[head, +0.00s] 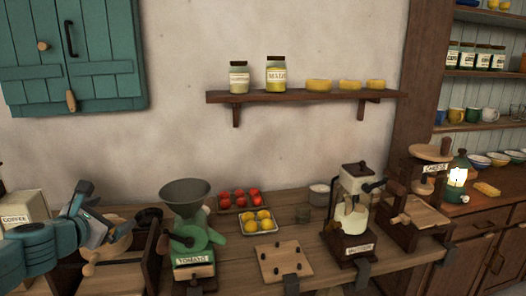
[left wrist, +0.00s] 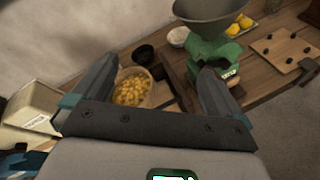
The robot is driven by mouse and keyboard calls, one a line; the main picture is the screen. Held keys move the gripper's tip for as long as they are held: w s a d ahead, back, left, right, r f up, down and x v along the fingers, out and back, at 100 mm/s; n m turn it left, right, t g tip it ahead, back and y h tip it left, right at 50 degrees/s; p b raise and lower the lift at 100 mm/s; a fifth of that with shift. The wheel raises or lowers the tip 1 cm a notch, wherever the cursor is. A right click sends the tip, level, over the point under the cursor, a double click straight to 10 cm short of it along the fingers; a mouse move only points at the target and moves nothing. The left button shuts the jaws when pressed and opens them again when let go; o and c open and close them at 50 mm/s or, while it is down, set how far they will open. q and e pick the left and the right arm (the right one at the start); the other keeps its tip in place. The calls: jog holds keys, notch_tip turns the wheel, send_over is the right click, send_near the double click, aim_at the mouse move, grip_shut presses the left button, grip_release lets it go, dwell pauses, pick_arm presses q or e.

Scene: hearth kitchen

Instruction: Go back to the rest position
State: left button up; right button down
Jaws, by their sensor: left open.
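My left gripper (head: 97,213) comes in from the left in the head view, raised over the left end of the wooden counter. It is open, and nothing shows between its fingers in the left wrist view (left wrist: 155,90). Beyond the fingers in that view is a round bowl of small yellow pieces (left wrist: 132,92). The green tomato mill (head: 192,235) with its grey funnel stands to the right of the gripper; it also shows in the left wrist view (left wrist: 215,52). My right gripper is in neither view.
A coffee box (head: 20,212) stands at the far left. Trays of tomatoes (head: 239,201) and lemons (head: 257,224), a board with dark knobs (head: 285,262) and a cream machine (head: 353,215) crowd the counter. A wall shelf (head: 300,96) is above. Air between shelf and counter is clear.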

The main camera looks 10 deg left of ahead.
pick_arm(q)
jog(key=s+d+f+n+g+h, duration=0.2)
jog(key=d+f+n, duration=0.45)
jog(key=f, duration=0.45)
jog(key=s+d+f+n+g+h, duration=0.1)
jog(key=s+d+f+n+g, duration=0.1)
jog(key=d+f+n, duration=0.55)
jog(key=s+d+f+n+g+h, duration=0.2)
jog(key=d+f+n, duration=0.45)
jog(key=f, duration=0.65)
jog(key=s+d+f+n+g, duration=0.4)
jog(key=s+f+n, duration=0.4)
jog(key=s+n, duration=0.3)
jog(key=s+d+f+n+g, duration=0.3)
jog(key=s+f+n, duration=0.5)
jog(key=s+n, duration=0.4)
jog(key=shift+s+d+f+g, duration=0.4)
jog(key=shift+s+d, duration=0.2)
jog(key=shift+s, duration=0.1)
